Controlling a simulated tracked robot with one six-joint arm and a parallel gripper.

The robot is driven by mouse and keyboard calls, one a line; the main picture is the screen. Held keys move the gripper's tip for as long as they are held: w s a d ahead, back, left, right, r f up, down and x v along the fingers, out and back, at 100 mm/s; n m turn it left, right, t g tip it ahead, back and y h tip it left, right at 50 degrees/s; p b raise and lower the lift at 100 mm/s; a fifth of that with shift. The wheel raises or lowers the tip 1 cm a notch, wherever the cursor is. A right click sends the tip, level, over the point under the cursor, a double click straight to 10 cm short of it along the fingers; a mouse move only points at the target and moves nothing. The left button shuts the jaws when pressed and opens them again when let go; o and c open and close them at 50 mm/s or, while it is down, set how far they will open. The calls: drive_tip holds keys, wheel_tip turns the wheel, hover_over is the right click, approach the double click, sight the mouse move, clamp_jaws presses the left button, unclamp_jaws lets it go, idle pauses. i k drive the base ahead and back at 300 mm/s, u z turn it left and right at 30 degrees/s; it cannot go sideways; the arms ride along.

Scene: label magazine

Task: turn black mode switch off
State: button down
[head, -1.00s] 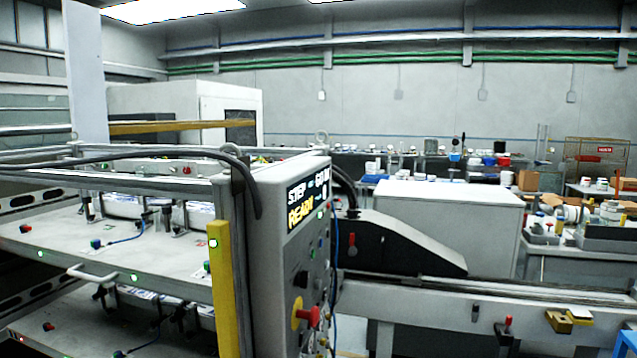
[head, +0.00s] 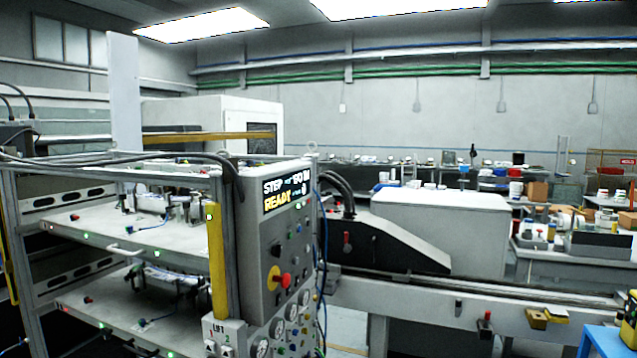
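A grey control panel (head: 252,232) stands at the centre-left in the head view, its face turned to the right. Its lit display (head: 286,192) reads STEP and READY in white and yellow. A black knob (head: 276,249) sits on the face below the display, above a red knob on a yellow disc (head: 274,279). The black knob may be the mode switch, but its label and its position are too small to read. Several smaller buttons and round gauges (head: 292,312) are lower down. My gripper is not in view.
A rack with shelves (head: 150,237) and a yellow post (head: 217,262) adjoin the panel on the left. Cables (head: 324,240) hang along its right edge. A conveyor rail (head: 400,296) runs off to the right, with a black sloped guard (head: 395,249) behind.

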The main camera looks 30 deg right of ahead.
sight(276, 252)
drive_tip(key=k, duration=0.75)
drive_tip(key=z, duration=1.4)
drive_tip(key=i, duration=2.1)
